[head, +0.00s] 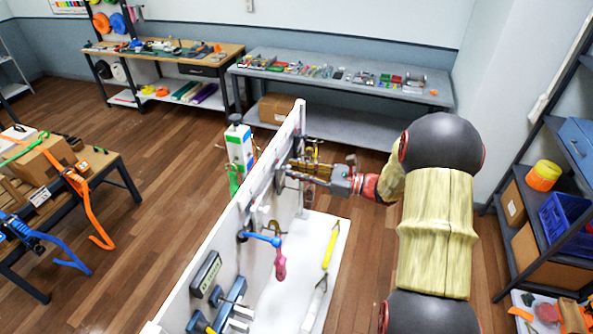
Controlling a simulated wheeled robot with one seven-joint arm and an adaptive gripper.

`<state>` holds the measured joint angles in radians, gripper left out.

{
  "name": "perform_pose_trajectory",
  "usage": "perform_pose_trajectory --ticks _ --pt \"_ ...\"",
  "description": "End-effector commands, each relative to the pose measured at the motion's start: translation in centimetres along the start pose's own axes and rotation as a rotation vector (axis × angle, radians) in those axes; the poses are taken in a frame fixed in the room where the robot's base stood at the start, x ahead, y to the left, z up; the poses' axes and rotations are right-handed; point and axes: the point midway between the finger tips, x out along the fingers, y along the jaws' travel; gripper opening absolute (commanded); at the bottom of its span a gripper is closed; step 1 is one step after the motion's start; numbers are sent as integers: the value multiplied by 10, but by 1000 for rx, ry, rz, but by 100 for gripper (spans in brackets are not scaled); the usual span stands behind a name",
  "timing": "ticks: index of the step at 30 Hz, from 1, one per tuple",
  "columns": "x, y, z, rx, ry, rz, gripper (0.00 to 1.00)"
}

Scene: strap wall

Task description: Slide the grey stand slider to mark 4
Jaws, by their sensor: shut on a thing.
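My gripper (290,171) reaches in from the right and meets the right face of the white upright panel (258,190) near its far end. Its fingers are shut on a small grey part at the panel, which looks like the grey stand slider (279,181). The fingers cover most of that part. The mark numbers are too small to read in this view, so I cannot tell which mark the slider is at.
A blue-and-pink handle (279,262) sticks out from the panel nearer to me, above the white base (312,240). A grey display box (206,272) is mounted lower left. Tables stand left and behind; a shelf (560,210) stands right. Open floor lies left of the panel.

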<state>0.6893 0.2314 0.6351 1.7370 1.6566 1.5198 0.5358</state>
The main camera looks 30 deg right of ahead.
Motion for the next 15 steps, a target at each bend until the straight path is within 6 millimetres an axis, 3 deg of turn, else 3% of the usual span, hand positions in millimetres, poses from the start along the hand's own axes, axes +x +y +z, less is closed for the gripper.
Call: perform_pose_trajectory --ticks 5,15 --pt "0 -8 -1 0 0 -1 0" --pt "0 -74 -2 -1 0 0 0"
